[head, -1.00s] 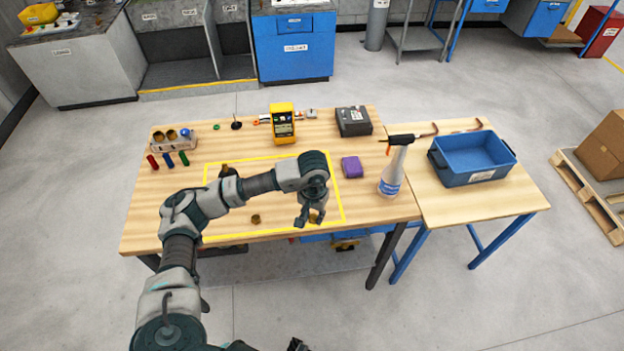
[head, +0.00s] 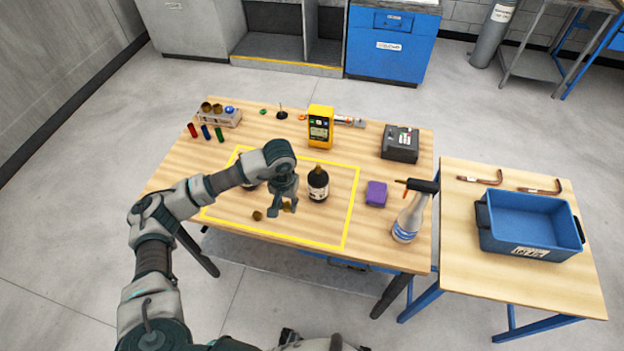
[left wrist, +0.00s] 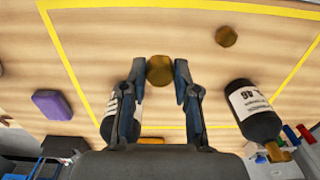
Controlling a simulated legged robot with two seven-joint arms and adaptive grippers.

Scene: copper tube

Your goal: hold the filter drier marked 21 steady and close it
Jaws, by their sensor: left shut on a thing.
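Two dark filter driers with white labels stand in the yellow outline. One (head: 318,186) stands right of my left gripper in the head view, with a brass top. It also shows partly behind a finger in the left wrist view. The other (left wrist: 254,108) is right in the left wrist view and mostly hidden by my gripper in the head view. I cannot make out a 21 on either label. My left gripper (head: 281,211) is shut on a brass cap (left wrist: 160,70), held between its fingertips. A second brass cap (left wrist: 226,36) lies loose on the table. My right gripper does not show.
A purple block (head: 376,194) and a spray bottle (head: 410,216) stand right of the outline. A yellow meter (head: 320,126) and a dark box (head: 400,144) stand at the back. A blue bin (head: 528,224) is on the side table. The outline's front right is clear.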

